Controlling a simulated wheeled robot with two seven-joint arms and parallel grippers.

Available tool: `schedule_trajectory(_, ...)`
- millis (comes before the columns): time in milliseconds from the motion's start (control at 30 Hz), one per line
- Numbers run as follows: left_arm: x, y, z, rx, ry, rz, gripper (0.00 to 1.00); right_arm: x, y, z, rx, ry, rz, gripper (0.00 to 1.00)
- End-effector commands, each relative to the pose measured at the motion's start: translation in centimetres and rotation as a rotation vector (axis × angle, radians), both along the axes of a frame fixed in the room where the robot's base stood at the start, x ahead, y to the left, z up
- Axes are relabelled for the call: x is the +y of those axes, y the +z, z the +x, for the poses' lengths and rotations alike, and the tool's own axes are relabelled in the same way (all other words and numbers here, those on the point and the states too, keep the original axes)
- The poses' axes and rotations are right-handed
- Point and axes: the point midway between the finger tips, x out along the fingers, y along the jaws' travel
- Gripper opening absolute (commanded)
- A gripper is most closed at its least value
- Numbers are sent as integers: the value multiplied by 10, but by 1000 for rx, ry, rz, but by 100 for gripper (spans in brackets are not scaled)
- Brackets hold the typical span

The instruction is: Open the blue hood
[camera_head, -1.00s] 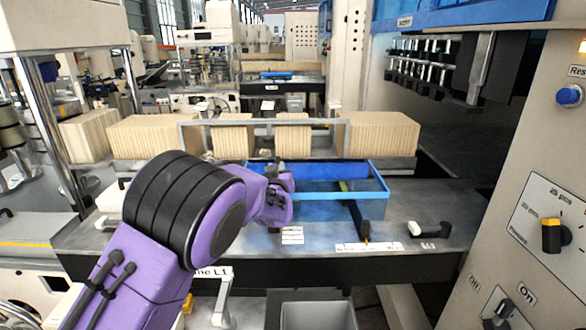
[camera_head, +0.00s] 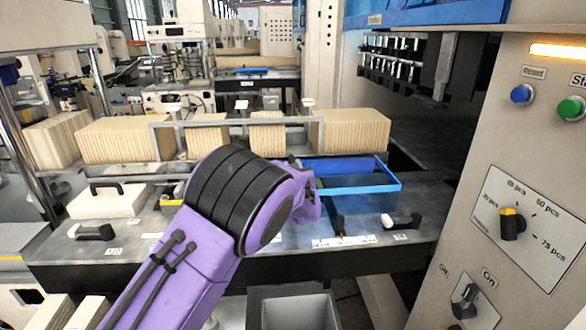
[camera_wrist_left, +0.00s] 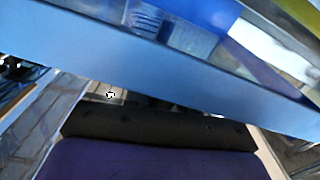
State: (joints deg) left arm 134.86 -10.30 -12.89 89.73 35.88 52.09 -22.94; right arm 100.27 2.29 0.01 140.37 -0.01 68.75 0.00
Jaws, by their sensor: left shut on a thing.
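The blue hood (camera_head: 372,189) is a blue-framed, see-through cover over the grey machine table, right of centre in the head view. My left gripper (camera_head: 308,193) is at the hood's left side, partly hidden by its own purple and black wrist. In the left wrist view, a broad blue bar of the hood (camera_wrist_left: 150,80) runs close across the picture, just beyond my dark finger (camera_wrist_left: 160,125). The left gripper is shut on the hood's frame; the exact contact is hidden. My right gripper is not in view.
Stacks of brown cardboard (camera_head: 350,132) stand behind a grey rail. A white box with a black handle (camera_head: 105,190) is at the left of the table. A control panel (camera_head: 530,200) with buttons and knobs rises at the right. A grey bin (camera_head: 292,308) is below the table.

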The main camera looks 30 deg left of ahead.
Motion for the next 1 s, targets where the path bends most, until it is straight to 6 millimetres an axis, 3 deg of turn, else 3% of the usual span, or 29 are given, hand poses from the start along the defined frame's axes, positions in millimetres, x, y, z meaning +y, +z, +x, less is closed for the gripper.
schedule_trajectory(67, -1, 2, 0, -5, 0, -1, 0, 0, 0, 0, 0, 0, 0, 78)
schedule_trajectory(100, -1, 2, 1, -5, -1, -1, 34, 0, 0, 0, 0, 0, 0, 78)
schedule_trajectory(133, -1, 2, 1, -4, -1, 0, 43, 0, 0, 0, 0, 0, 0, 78)
schedule_trajectory(467, -3, 0, -2, -3, -2, 0, 44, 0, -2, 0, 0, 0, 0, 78)
schedule_trajectory(800, -45, -2, -61, -5, -3, 1, 44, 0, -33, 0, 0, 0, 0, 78)
schedule_trajectory(1000, -61, 0, -84, -5, -1, 1, 44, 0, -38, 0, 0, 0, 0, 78)
